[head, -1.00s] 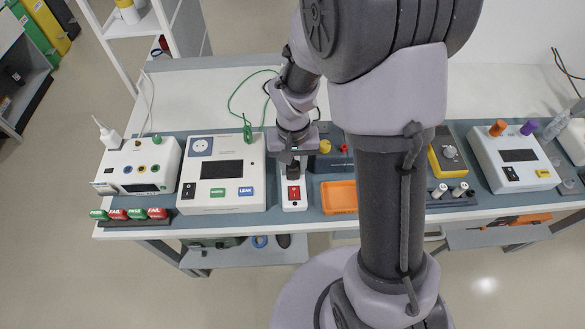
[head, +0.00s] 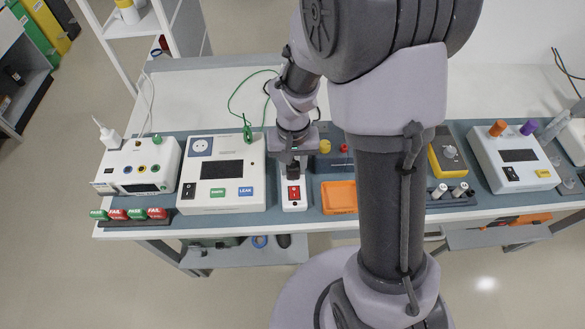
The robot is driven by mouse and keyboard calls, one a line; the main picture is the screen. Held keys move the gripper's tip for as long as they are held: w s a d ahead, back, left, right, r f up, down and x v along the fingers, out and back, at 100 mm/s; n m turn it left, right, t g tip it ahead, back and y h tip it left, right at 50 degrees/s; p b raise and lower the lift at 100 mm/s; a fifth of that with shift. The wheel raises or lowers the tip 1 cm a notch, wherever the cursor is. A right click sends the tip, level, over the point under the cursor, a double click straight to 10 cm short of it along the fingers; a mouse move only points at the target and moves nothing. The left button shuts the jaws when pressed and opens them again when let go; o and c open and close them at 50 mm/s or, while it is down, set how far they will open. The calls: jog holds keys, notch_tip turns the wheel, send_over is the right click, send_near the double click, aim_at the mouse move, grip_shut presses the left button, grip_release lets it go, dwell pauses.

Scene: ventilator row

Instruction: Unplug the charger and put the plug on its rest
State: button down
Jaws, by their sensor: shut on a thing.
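My gripper (head: 292,160) points down over the back part of a white power strip (head: 294,205) with a red rocker switch (head: 294,193). It is shut on a dark plug (head: 293,171) at the strip, just behind the switch. I cannot tell whether the plug is still seated in its socket or lifted a little. My wrist hides the back of the strip and most of the plug. I cannot make out the plug's rest.
A white tester (head: 225,204) with a screen stands close on the left. An orange tray (head: 339,197) lies close on the right. A green cable (head: 240,93) loops behind.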

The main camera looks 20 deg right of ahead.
aim_at(294, 161)
jog(key=shift+r+p, duration=2.1)
jog(key=shift+r, duration=0.45)
